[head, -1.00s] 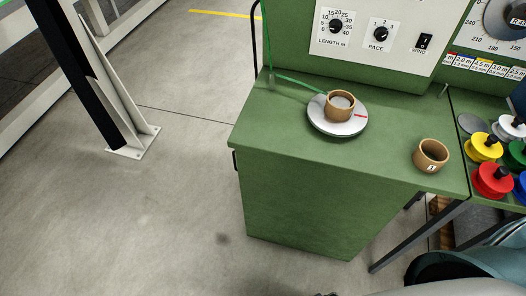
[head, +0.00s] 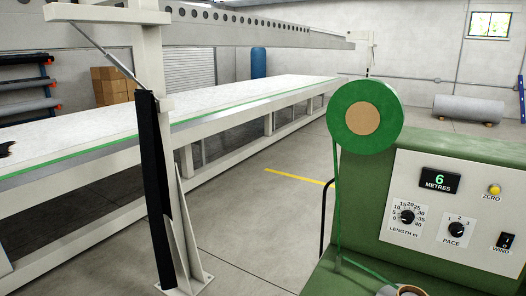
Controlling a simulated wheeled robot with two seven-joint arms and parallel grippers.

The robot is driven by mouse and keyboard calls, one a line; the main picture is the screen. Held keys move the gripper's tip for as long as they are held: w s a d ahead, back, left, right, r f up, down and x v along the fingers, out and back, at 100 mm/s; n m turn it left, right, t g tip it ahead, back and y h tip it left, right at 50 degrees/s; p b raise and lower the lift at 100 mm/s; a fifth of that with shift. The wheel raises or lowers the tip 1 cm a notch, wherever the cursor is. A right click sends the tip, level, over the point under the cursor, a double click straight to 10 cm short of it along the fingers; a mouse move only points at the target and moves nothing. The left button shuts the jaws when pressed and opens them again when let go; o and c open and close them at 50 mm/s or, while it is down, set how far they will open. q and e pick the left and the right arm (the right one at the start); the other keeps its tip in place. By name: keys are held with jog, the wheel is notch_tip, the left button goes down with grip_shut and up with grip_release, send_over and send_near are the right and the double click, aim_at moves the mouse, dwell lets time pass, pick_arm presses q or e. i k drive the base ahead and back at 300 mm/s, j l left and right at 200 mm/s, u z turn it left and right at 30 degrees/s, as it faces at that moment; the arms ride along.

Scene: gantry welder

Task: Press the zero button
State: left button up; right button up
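The zero button (head: 494,189) is a small round yellow button at the upper right of the white control panel (head: 400,240), with the label ZERO under it. The panel is on the green machine (head: 448,152) at the right of the head view. Left of the button, a black display (head: 439,181) reads 6 METRES. Neither of my grippers is in the view, and nothing touches or covers the button.
The panel also has a LENGTH knob (head: 407,216), a PACE knob (head: 456,229) and a WIND switch (head: 505,241). A green tape roll (head: 350,97) stands left of the panel. A long white table (head: 225,112) runs behind. Open floor lies between.

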aim_at(494, 190)
jog(key=z, duration=1.35)
